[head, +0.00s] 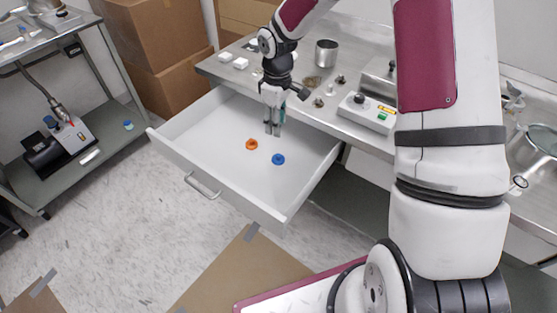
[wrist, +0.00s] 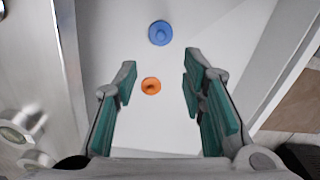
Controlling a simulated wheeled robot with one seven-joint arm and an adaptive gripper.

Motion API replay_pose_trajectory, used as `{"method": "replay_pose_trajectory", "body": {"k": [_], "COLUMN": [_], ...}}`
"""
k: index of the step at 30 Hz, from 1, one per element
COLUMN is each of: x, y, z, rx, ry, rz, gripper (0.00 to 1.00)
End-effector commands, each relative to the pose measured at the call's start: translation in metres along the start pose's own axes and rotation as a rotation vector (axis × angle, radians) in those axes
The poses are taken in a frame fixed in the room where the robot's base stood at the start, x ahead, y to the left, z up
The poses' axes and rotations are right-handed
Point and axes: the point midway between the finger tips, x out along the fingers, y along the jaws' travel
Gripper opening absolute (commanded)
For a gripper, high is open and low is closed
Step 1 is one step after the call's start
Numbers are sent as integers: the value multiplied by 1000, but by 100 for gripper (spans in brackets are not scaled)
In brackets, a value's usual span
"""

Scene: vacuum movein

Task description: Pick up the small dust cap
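Two round caps lie apart on the floor of the open drawer: an orange one (head: 251,144) and a blue one (head: 278,159). In the wrist view the orange cap (wrist: 151,86) looks smaller than the blue cap (wrist: 159,33). My gripper (head: 273,131) points down into the drawer, behind the caps in the head view. In the wrist view my gripper (wrist: 160,77) is open and empty, with its green-padded fingers apart. The orange cap appears between the fingertips, nearer the left finger, and the blue cap lies beyond them. The exact height above the drawer floor is hard to tell.
The white drawer (head: 178,158) is pulled out from under the metal bench (head: 330,115), its walls around my gripper. The bench holds a metal cup (head: 326,53), a device with a green button (head: 366,113) and small parts. Cardboard boxes (head: 165,60) stand behind the drawer.

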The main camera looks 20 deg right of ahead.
Motion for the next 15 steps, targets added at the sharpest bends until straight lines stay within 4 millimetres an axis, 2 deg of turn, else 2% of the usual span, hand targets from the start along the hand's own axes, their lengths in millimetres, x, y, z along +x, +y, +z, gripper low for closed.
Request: {"method": "replay_pose_trajectory", "body": {"k": [9,15], "x": [57,78], "y": [-1,0], "z": [1,1], "rx": [0,1], "ry": [-3,-1], "rz": [-3,0], "gripper": [38,38]}}
